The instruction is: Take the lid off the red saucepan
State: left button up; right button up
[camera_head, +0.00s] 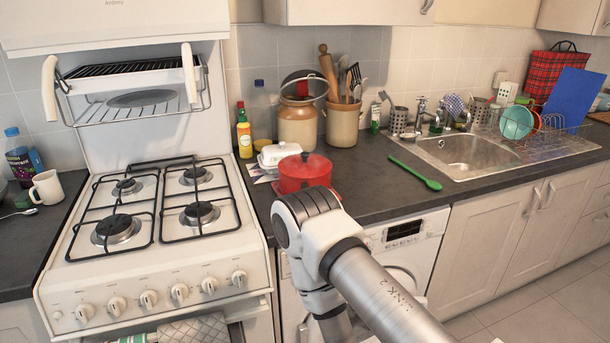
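The red saucepan (300,184) stands on the dark counter, just right of the stove. Its red lid (290,164), with a small knob on top, is on the pan. My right arm comes in from the bottom right, and one of its joints stands in front of the pan's lower part and hides some of it. No gripper fingers show in the head view. My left arm is not in view.
A white butter dish (279,154) stands close behind the pan. A green spoon (415,174) lies right, before the sink (466,150). The gas stove (155,210) is left. Counter between pan and spoon is clear.

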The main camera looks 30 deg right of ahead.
aim_at(282, 170)
jog(key=l+u, duration=0.7)
jog(key=k+l+u, duration=0.1)
jog(key=l+u, duration=0.25)
